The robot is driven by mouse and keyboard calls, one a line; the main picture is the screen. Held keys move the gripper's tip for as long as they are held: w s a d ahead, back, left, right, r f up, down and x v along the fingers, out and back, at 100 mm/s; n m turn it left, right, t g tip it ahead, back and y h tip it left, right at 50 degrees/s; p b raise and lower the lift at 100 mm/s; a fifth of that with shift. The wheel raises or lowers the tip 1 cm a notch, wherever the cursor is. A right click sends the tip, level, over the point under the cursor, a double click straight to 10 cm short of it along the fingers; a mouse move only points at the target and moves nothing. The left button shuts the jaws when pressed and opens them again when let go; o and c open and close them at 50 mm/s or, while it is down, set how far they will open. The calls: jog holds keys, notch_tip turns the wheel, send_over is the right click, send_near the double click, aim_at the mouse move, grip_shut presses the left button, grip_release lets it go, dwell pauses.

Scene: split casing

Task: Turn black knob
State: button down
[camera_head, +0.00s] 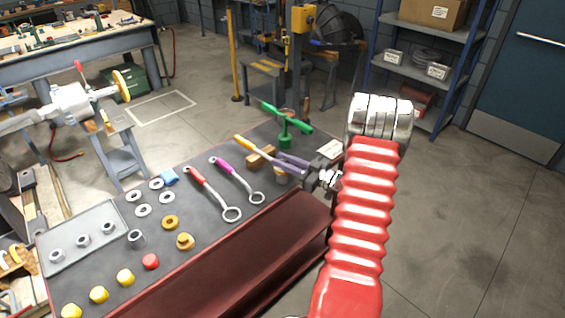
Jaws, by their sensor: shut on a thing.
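My red ribbed arm (357,225) rises on the right, and its silver joint stands at the top. My gripper (280,161) reaches left from behind the arm, low over the far right end of the dark bench top. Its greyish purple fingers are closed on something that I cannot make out. A yellow-handled tool (245,144) and a wooden block (262,156) lie close to the fingertips. I cannot pick out a black knob; it may be hidden by the gripper or too small to tell.
On the bench (200,268) lie a red-handled wrench (205,184), a magenta-handled wrench (230,172), washers and several coloured nuts. A green T-handled tool (286,122) stands behind my gripper. A grey tray (80,228) is at the left. The floor on the right is clear.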

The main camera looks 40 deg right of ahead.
jog(key=shift+f, duration=0.1)
jog(key=c, duration=1.6)
grip_release()
jog(key=v, duration=1.3)
jog(key=shift+s+d, duration=0.1)
jog(key=shift+s, duration=0.3)
